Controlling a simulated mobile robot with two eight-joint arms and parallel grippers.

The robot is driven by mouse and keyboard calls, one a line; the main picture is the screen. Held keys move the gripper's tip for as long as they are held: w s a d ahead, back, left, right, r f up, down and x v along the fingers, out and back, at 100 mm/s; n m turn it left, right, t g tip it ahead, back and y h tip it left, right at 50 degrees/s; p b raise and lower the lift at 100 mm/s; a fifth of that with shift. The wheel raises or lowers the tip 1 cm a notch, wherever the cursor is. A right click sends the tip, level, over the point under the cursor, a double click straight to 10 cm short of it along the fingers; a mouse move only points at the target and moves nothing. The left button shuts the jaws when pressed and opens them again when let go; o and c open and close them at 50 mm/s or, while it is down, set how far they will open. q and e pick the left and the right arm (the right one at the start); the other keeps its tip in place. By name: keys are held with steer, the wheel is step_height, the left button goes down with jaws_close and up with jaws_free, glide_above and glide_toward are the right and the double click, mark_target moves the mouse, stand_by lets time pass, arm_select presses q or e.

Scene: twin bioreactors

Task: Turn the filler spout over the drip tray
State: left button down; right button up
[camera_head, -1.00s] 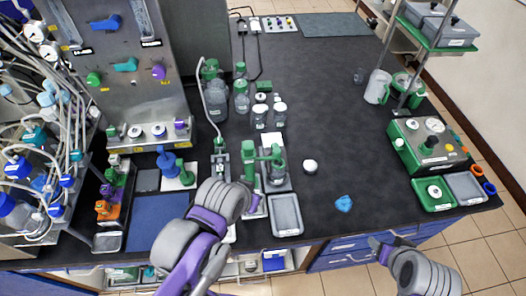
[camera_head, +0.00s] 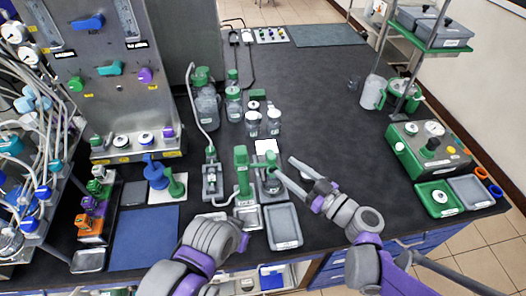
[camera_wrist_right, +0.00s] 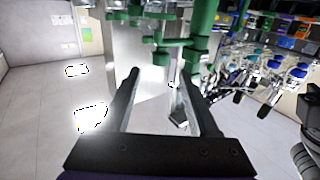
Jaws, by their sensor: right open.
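The filler is a green upright post (camera_head: 241,168) on the dark bench, with a green spout (camera_head: 265,163) reaching right above a small platform. Two shallow grey trays lie in front: a small tray (camera_head: 248,218) and a larger tray (camera_head: 284,227); I cannot tell which is the drip tray. My right gripper (camera_head: 284,166) is open, its fingers pointing left at the spout side. In the right wrist view, green filler parts (camera_wrist_right: 201,40) hang just beyond the open fingers, with no clear contact. My left gripper (camera_head: 243,240) is low at the bench's front edge, its jaws unclear.
Bottles with green tops (camera_head: 207,105) and small jars (camera_head: 252,122) stand behind the filler. A blue mat (camera_head: 144,238) lies left. A green control box (camera_head: 429,148) stands right. The bench's middle right (camera_head: 335,120) is clear.

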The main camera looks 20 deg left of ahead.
mark_target(257, 165)
steer(key=p+x, duration=0.1)
steer(key=x, duration=0.9)
steer(key=shift+a, duration=0.1)
jaws_close()
stand_by(1.1)
